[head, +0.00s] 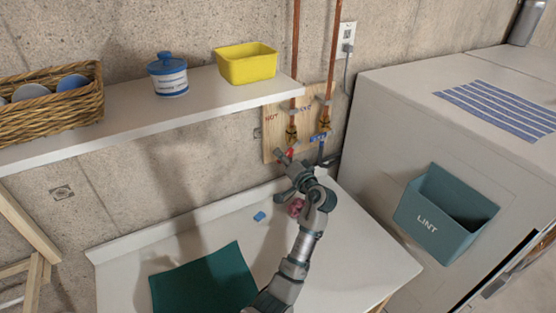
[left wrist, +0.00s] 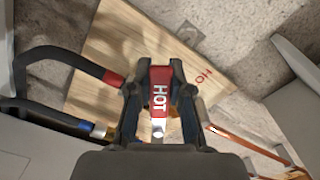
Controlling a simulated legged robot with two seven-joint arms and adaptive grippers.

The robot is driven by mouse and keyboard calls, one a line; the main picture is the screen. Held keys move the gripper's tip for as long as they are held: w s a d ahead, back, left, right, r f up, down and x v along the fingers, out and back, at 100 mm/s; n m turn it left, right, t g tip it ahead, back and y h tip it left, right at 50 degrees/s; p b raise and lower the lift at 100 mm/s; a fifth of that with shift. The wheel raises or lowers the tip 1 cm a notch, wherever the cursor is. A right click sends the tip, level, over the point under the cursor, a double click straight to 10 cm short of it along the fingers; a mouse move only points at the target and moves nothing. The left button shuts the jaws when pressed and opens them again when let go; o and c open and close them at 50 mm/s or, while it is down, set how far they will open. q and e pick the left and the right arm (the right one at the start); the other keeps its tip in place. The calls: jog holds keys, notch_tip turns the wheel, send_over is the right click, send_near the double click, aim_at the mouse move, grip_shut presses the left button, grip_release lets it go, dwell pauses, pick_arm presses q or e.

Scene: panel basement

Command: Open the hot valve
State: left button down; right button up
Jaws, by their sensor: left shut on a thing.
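The hot valve has a red lever handle (left wrist: 160,92) marked HOT, and a bit of its red (head: 287,154) shows in the head view. My left gripper (head: 289,162) reaches up to it from below. In the left wrist view, the fingers (left wrist: 160,88) are shut on the red handle, one on each side. The hot valve's brass body (head: 291,132) sits on a copper pipe on the wooden board (head: 272,140). The cold valve with its blue handle (head: 320,137) is just to the right. My right gripper is not in view.
A white shelf (head: 130,118) with a wicker basket, a blue-and-white jar (head: 168,76) and a yellow bin (head: 246,64) is at left. A teal lint bin (head: 443,215) hangs on the white machine at right. A green cloth (head: 205,280) and small items lie on the white surface below.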

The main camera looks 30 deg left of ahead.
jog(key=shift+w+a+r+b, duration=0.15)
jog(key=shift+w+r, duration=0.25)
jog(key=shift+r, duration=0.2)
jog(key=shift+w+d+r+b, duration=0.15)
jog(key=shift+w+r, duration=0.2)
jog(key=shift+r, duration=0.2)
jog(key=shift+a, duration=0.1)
